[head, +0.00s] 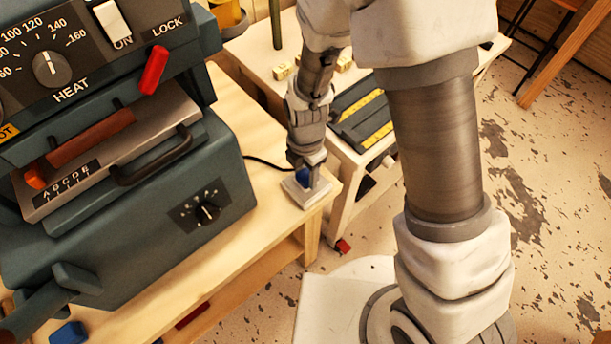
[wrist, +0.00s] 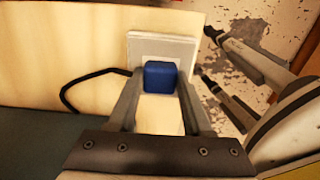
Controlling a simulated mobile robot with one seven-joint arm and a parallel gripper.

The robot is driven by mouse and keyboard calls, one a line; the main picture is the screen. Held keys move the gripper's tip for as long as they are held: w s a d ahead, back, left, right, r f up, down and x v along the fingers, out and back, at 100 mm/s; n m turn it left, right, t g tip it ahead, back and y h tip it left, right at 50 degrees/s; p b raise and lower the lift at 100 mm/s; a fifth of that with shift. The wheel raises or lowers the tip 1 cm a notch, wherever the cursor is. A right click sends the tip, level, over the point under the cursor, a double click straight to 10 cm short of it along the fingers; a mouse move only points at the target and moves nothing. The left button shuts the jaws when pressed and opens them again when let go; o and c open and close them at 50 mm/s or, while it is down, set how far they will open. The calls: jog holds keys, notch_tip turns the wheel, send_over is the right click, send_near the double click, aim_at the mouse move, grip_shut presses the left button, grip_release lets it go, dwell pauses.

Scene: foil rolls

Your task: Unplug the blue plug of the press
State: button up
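The blue plug (wrist: 160,77) sits in a pale socket plate (wrist: 178,48) at the table's edge. A black cord runs from it toward the press. In the head view the plug (head: 303,176) is partly hidden by my gripper, above the socket plate (head: 305,190). My gripper (wrist: 162,88) has one finger on each side of the plug, and the fingers appear close to its sides. I cannot tell whether they press on it. The green-grey press (head: 120,230) stands to the left on the wooden table.
The press has a heat dial (head: 52,68), a red lock lever (head: 153,69) and a black handle (head: 155,158). A second table (head: 262,60) behind holds a dark tray with yellow strips (head: 365,115) and small yellow blocks (head: 283,71). Worn floor (head: 540,200) lies right.

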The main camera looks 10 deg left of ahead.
aim_at(306, 174)
grip_shut()
jog(key=shift+r, duration=0.15)
jog(key=shift+r+p, duration=2.1)
jog(key=shift+r, duration=0.8)
